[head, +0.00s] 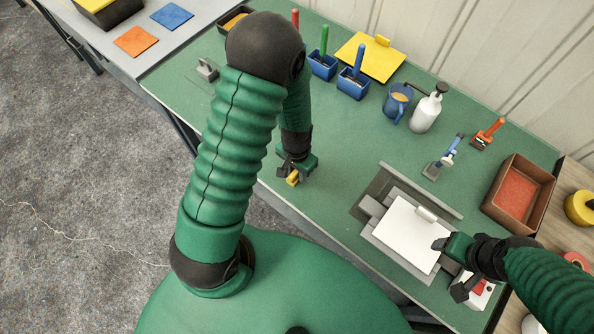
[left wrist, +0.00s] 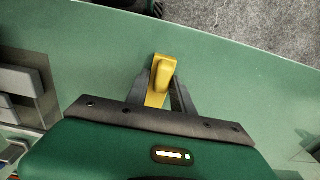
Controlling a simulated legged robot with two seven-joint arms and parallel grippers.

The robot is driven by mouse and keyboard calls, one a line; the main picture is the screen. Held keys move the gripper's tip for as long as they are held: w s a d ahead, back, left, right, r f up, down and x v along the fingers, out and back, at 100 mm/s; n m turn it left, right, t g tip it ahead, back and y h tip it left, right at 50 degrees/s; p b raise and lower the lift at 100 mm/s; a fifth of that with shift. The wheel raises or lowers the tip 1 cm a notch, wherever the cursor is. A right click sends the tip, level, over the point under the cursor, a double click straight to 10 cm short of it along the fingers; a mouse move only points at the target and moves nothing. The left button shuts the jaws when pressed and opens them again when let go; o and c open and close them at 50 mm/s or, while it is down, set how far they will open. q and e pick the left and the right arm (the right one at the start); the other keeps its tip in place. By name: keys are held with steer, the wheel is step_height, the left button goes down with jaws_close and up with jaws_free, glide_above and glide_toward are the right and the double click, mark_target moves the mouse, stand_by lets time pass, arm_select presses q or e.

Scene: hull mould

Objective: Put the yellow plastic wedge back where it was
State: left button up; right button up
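The yellow plastic wedge (head: 293,177) is at my left gripper (head: 291,172), low over the front edge of the green bench. In the left wrist view the wedge (left wrist: 161,76) sits between the two grey fingers of the left gripper (left wrist: 159,92), which look closed on its sides. Whether it touches the bench I cannot tell.
The white plate lies on a grey metal frame (head: 376,207). A brown tray (head: 541,192) stands at the right. A blue jug (head: 397,103), a white pump bottle (head: 427,110), blue bins (head: 352,84) and a yellow sheet (head: 369,56) line the back. The bench middle (head: 345,140) is clear.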

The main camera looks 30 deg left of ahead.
arm_select(q)
steer(key=o, duration=0.4)
steer(key=shift+d, duration=0.2)
